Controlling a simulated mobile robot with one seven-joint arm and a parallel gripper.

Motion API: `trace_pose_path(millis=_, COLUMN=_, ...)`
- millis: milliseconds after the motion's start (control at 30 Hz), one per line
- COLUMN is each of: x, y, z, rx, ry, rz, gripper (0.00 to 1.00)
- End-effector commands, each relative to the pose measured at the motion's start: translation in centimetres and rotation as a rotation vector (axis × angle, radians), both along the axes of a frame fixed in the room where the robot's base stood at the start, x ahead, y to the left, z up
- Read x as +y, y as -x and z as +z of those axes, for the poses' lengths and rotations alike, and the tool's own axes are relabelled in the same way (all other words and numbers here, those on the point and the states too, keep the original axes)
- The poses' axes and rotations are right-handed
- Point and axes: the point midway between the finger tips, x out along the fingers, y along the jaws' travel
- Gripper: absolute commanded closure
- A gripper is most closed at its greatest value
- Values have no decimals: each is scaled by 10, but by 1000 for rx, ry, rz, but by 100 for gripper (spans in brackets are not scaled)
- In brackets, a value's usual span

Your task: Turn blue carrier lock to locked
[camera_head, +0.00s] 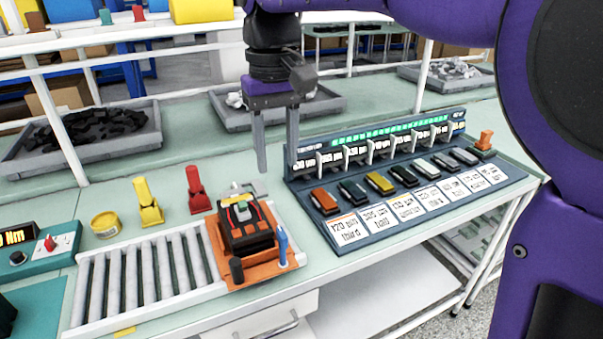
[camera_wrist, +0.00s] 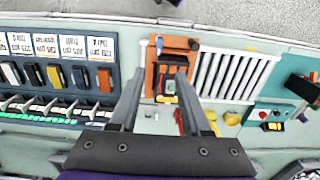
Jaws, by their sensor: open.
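The blue carrier lock (camera_head: 282,245) is a small upright blue lever at the front right corner of the orange carrier (camera_head: 262,277). In the wrist view the lock (camera_wrist: 159,43) shows at the carrier's far left corner, beyond my fingertips. The carrier holds a black and orange breaker (camera_head: 246,228) with a green and white part on top. My gripper (camera_head: 277,168) is open and empty, fingers pointing down, above the bench behind the carrier. In the wrist view my gripper (camera_wrist: 160,73) has its fingers spread, apart from the lock. Nothing hides the lock in the head view.
A roller conveyor (camera_head: 150,267) runs left of the carrier. Red (camera_head: 199,190) and yellow (camera_head: 148,202) clamp-like pieces and a yellow tin (camera_head: 105,225) stand behind it. A dark blue rack (camera_head: 330,217) with several coloured breakers and labels stands to the right. Grey trays (camera_head: 85,142) lie farther back.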

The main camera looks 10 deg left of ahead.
Motion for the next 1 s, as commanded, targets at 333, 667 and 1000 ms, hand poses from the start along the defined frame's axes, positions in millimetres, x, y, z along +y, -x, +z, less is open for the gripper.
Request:
trace_pose_path(millis=333, x=-1, y=0, z=-69, rx=-1, ry=2, rz=-3, gripper=52)
trace_pose_path(millis=667, x=-1, y=-1, z=-137, rx=-2, ry=1, rz=-3, gripper=52)
trace_pose_path(millis=1000, x=0, y=-1, z=-167, rx=-5, ry=-1, rz=-3, gripper=52)
